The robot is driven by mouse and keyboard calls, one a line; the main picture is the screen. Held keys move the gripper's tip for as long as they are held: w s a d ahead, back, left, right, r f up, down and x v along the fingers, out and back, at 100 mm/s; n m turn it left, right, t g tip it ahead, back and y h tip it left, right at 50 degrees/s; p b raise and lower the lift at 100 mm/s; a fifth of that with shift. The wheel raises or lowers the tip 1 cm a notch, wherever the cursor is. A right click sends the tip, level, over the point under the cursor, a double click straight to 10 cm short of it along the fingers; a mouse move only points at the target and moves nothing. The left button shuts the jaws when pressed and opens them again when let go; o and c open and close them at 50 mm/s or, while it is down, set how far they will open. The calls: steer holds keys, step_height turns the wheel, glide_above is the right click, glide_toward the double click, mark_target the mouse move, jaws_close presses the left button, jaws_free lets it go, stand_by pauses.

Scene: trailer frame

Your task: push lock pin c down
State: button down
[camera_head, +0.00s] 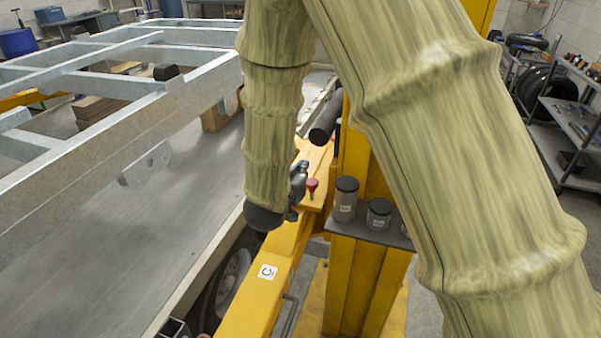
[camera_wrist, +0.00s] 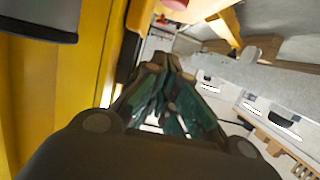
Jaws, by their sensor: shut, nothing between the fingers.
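A lock pin with a red knob (camera_head: 312,184) stands upright on the yellow beam, up the beam from a white label marked C (camera_head: 267,272). My gripper (camera_head: 299,172) is just left of the knob in the head view, partly hidden by my sleeved forearm; I cannot tell whether it touches the pin. In the wrist view my gripper (camera_wrist: 168,62) has its fingers together with nothing between them. A red knob (camera_wrist: 175,4) shows at the top edge there, just beyond the fingertips and cut off by the frame.
A yellow post (camera_head: 352,285) stands right of the beam. It carries a grey shelf (camera_head: 372,234) with two dark-lidded jars (camera_head: 345,200), (camera_head: 378,214) close to my arm. A galvanized trailer frame (camera_head: 120,125) fills the left. A wheel (camera_head: 232,280) sits below the beam.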

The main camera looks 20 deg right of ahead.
steer(key=p, duration=0.3)
glide_above(310, 185)
steer(key=shift+w+f, duration=0.2)
steer(key=shift+f, duration=1.3)
steer(key=shift+s+f+p, duration=0.1)
steer(key=shift+f+p, duration=0.5)
steer(key=shift+f, duration=1)
